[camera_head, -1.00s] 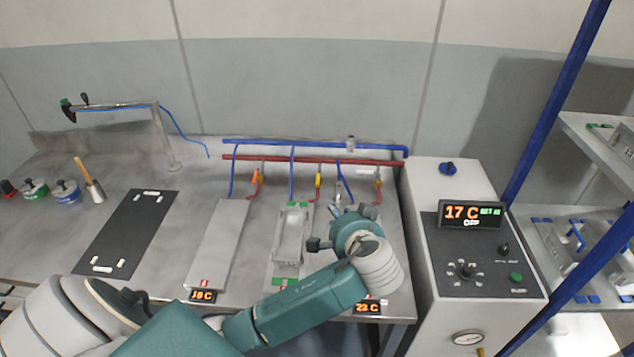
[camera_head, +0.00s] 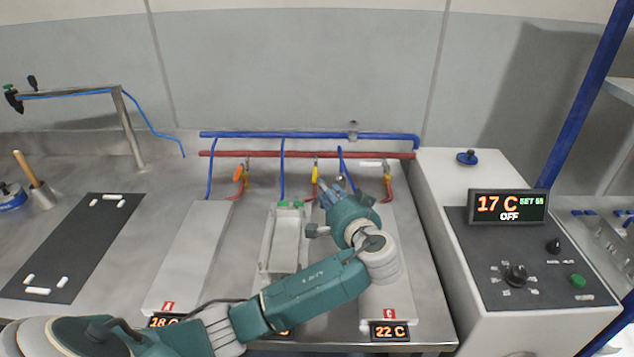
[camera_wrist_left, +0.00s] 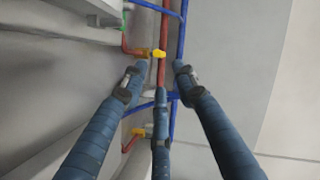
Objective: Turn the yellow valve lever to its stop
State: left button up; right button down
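The yellow valve lever (camera_head: 315,173) sits on the red pipe at the back of the bench in the head view. In the left wrist view it is a small bright yellow handle (camera_wrist_left: 158,53) on a red branch by the pipe. My left gripper (camera_head: 337,184) is just to the right of the lever in the head view. Its blue fingers (camera_wrist_left: 160,70) are spread apart and empty in the wrist view. The lever shows just past the fingertips, and I see no clear contact. My right gripper is not in view.
An orange lever (camera_head: 239,173) stands to the left. A blue pipe (camera_head: 260,134) and a red pipe (camera_head: 260,154) run along the back. A tray-like fixture (camera_head: 270,245) lies below the yellow lever. A control box (camera_head: 470,335) with a display reading 17 C stands at right.

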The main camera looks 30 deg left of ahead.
aim_at(316, 178)
pick_arm(q)
jog(key=p+x, duration=0.1)
jog(key=x, duration=0.8)
grip_shut()
